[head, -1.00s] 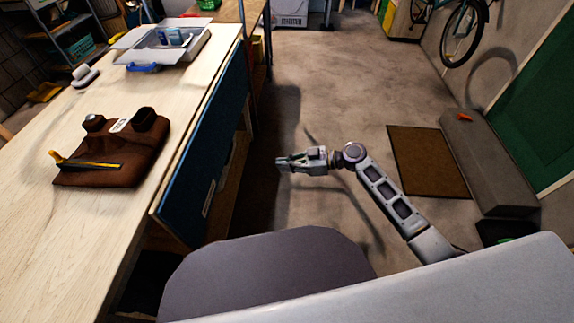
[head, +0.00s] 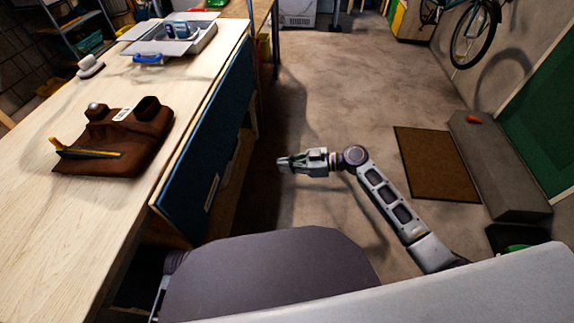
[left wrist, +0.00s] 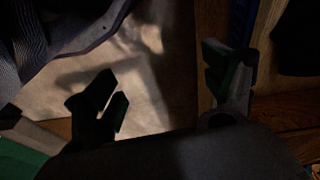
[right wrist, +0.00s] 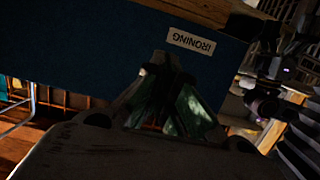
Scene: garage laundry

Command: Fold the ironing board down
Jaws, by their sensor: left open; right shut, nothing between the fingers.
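A blue panel (head: 222,125) with a small white label (head: 211,192) hangs nearly upright along the side of the wooden workbench. In the right wrist view the blue panel (right wrist: 85,45) fills the upper part, and its label (right wrist: 190,40) reads "IRONING" upside down. My right gripper (head: 281,164) is shut and empty, to the right of the panel and apart from it in the head view. It also shows in the right wrist view (right wrist: 160,62), below the label. My left gripper (left wrist: 165,80) is open and empty in the dark left wrist view, with floor and wood behind it.
The workbench (head: 60,215) carries a brown holder (head: 140,150) with a yellow-handled tool, a small white item (head: 90,66) and a grey open box (head: 190,40). A brown mat (head: 435,165) and a grey step (head: 500,170) are right. The middle floor is clear.

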